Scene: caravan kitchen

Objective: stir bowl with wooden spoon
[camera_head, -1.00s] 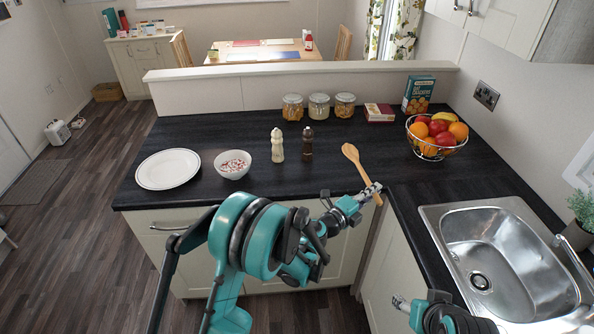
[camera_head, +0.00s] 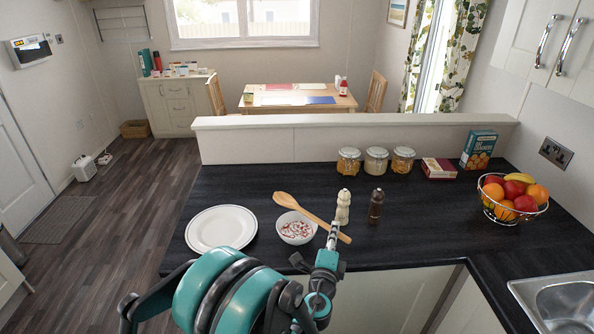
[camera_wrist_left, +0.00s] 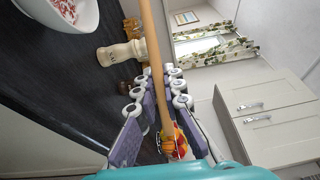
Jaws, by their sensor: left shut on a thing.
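My left gripper (camera_head: 333,234) is shut on the handle of the wooden spoon (camera_head: 290,202), near the handle's end. In the head view the spoon slants up to the left, its head at the back edge of the white bowl (camera_head: 282,234). I cannot tell whether it touches the bowl. The bowl stands on the dark counter and holds red and white bits. In the left wrist view the spoon handle (camera_wrist_left: 153,60) runs up between the fingers (camera_wrist_left: 155,105), and part of the bowl (camera_wrist_left: 70,14) shows at top left. My right gripper is out of view.
A white plate (camera_head: 221,229) lies left of the bowl. A pale mill (camera_head: 342,207) and a dark mill (camera_head: 376,206) stand right of it, close to the spoon. Jars (camera_head: 376,161), a fruit basket (camera_head: 514,214) and the sink (camera_head: 560,303) are further off.

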